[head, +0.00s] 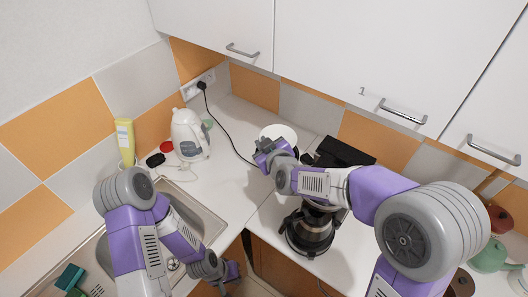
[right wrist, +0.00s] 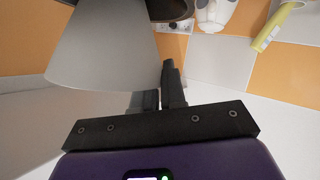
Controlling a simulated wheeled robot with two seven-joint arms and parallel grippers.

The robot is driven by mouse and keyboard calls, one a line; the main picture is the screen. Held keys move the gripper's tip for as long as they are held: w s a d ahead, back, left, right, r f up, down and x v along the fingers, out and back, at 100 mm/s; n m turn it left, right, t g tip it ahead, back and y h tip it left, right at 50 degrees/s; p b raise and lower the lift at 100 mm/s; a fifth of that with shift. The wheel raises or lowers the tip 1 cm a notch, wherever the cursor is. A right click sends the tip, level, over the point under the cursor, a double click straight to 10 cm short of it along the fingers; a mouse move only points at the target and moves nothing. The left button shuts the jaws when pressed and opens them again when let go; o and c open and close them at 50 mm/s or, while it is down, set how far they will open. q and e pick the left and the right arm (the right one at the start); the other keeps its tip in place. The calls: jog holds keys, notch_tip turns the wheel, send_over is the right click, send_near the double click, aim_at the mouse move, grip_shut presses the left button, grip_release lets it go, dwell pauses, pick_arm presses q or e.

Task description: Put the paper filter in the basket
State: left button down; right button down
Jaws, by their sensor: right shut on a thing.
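The paper filter (right wrist: 100,55) is a pale cone in the right wrist view, beside my right fingers. It shows as a white round shape (head: 282,131) in the head view, above the counter. My right gripper (head: 266,155) is shut on the filter's side and holds it left of the black coffee machine (head: 345,153). I cannot make out the basket clearly; my right arm covers part of the machine. A dark rounded thing (right wrist: 168,8) at the top of the right wrist view is cut off. My left gripper (head: 232,272) is low by the counter's front edge; its jaw state is unclear.
A glass carafe (head: 308,234) stands at the machine's front. A white kettle (head: 189,135) and a yellow bottle (head: 125,140) stand at the back left. A sink (head: 205,219) is at the left. White wall cabinets (head: 345,55) hang above. The middle counter (head: 228,180) is mostly clear.

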notch_tip(320, 180, down, 2)
jog(key=shift+s+f, duration=0.15)
jog(key=shift+f, duration=0.1)
jog(key=shift+f+b, duration=0.7)
jog(key=shift+b, duration=0.05)
jog(key=c, duration=1.2)
grip_release()
jog(key=shift+r, duration=0.1)
jog(key=shift+o, duration=0.2)
